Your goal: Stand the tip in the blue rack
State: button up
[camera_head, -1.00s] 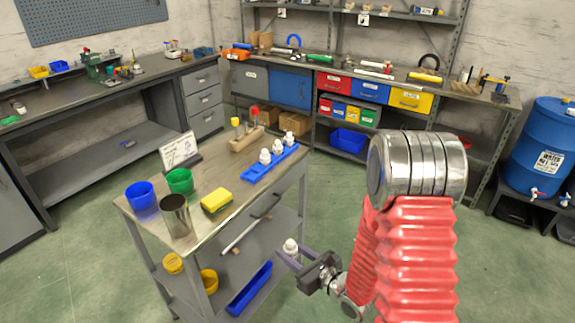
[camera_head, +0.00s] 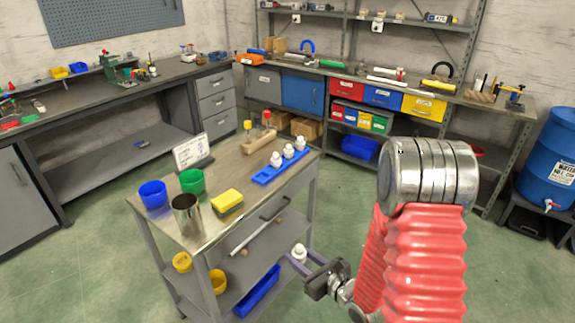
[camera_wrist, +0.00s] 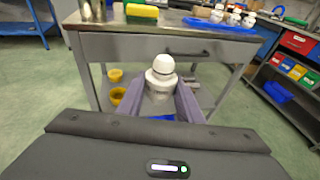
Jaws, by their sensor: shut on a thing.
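A white tip (camera_head: 299,251) with a rounded knob top is held upright in my gripper (camera_head: 306,263), in front of the cart's right side and below its top. In the wrist view the tip (camera_wrist: 161,76) sits between the two purple-grey fingers (camera_wrist: 158,102), which are shut on it; its lower part is partly hidden. The blue rack (camera_head: 262,178) lies along the right edge of the cart top, with three white tips (camera_head: 289,151) standing in it. Its near-left end looks bare. The rack (camera_wrist: 225,25) also shows at the top of the wrist view, apart from my gripper.
The grey cart (camera_head: 225,232) carries a blue cup (camera_head: 153,195), a green cup (camera_head: 192,182), a metal cup (camera_head: 187,217), a yellow sponge (camera_head: 227,201) and a wooden block (camera_head: 259,139). A drawer handle (camera_wrist: 188,54) faces my gripper. Another blue tray (camera_head: 257,292) lies on the lower shelf.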

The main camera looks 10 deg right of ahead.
jog(key=shift+d, duration=1.6)
jog(key=shift+f, duration=0.1)
jog(key=shift+s+f, duration=0.25)
jog(key=shift+f, duration=0.65)
jog(key=shift+s+f, duration=0.25)
jog(key=shift+f, duration=0.6)
jog(key=shift+a, duration=0.1)
